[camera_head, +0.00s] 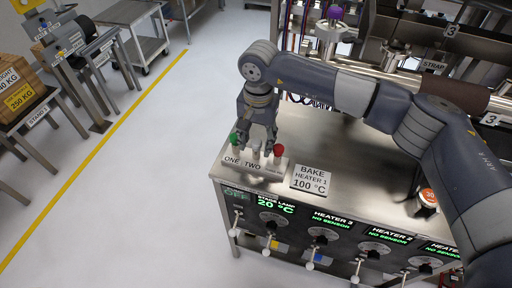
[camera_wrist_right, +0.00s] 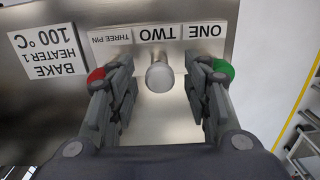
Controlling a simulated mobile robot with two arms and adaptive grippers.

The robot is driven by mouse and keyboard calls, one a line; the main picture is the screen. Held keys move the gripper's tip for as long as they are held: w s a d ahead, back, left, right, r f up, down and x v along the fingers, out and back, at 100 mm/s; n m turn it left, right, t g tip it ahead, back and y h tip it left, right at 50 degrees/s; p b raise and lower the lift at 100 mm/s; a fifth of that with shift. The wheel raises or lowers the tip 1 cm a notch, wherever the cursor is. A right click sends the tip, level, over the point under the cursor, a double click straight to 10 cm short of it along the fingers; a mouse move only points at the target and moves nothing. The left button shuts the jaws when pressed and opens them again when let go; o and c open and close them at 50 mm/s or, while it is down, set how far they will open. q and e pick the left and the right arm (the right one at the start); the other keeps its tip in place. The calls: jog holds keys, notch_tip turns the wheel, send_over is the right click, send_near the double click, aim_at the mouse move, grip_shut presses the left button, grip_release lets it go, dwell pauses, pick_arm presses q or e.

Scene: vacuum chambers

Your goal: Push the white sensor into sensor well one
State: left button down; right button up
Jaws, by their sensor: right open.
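The white sensor (camera_wrist_right: 160,76) shows as a round pale knob beside the TWO label in the right wrist view. In the head view its pale top (camera_head: 256,147) is partly covered by my fingers. My right gripper (camera_head: 257,139) points down over the labelled sensor block (camera_head: 256,163). Its fingers are open, one on each side of the white sensor and apart from it; the gripper also shows in the right wrist view (camera_wrist_right: 162,90). My left gripper is not in view.
A green-topped sensor (camera_wrist_right: 223,69) and a red-topped sensor (camera_wrist_right: 96,76) stand close to my fingers on either side. A BAKE HEATER 1 sign (camera_head: 310,178) stands to the right on the steel bench (camera_head: 325,135). Pipes run behind the bench.

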aim_at(257, 142)
jog(key=shift+c, duration=0.6)
grip_shut()
jog(key=shift+r, duration=0.15)
jog(key=shift+r+p, duration=0.6)
jog(key=shift+r, duration=2.3)
